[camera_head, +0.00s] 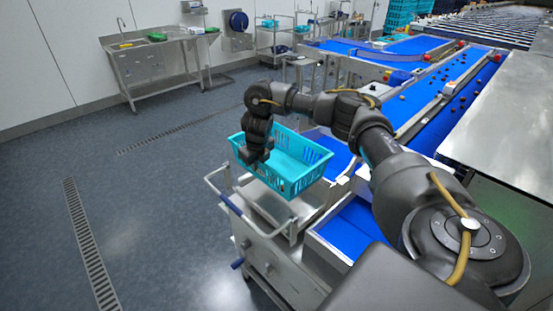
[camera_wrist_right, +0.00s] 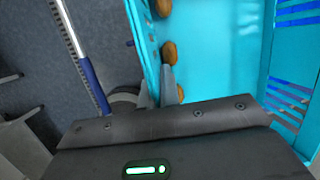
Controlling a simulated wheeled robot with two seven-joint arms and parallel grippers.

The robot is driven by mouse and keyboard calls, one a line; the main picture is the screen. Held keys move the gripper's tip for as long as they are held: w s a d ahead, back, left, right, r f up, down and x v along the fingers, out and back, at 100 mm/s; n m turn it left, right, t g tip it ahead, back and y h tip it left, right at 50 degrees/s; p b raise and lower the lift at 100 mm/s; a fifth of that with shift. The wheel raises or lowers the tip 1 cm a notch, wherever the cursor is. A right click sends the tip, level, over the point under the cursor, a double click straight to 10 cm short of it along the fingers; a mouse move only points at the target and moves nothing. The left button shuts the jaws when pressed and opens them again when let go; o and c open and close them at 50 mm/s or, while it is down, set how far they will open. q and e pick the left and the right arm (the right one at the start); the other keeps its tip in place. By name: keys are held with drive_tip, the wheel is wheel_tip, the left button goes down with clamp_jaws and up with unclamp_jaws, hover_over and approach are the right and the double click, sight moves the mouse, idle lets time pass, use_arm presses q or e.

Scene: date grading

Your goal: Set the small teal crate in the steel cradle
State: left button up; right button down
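The small teal crate (camera_head: 318,172) has slotted walls and sits over the front steel trolley in the head view. Its bright inside floor (camera_wrist_right: 225,60) fills the right of the wrist view, with several brown dates along the near wall. My right gripper (camera_head: 256,158) is at the crate's left wall, and its fingers (camera_wrist_right: 160,88) are shut on that wall, one on each side. A steel cradle-like top (camera_head: 268,205) shows just below the crate, partly hidden by it. I cannot tell whether the crate touches it. My left gripper is not in view.
A steel trolley with a blue-gripped push rail (camera_head: 232,207) stands under the crate. Blue conveyor belts (camera_head: 355,222) lie to the right, and a steel cover (camera_head: 510,120) is at far right. Open floor (camera_head: 150,220) with drain grates lies left. A sink bench (camera_head: 150,62) stands behind.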

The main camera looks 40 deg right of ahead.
sight(257, 174)
drive_tip(key=f, duration=0.2)
drive_tip(key=f+b, duration=0.1)
drive_tip(key=shift+s+f, duration=0.15)
drive_tip(key=shift+s, duration=0.1)
drive_tip(key=shift+w+d+f, duration=0.1)
drive_tip(key=shift+w+f, duration=0.1)
drive_tip(key=shift+f, duration=0.4)
wheel_tip(257, 174, down, 9)
drive_tip(key=b, duration=0.3)
drive_tip(key=shift+s+f+b, duration=0.15)
drive_tip(key=shift+b, duration=0.15)
drive_tip(key=shift+f, duration=0.15)
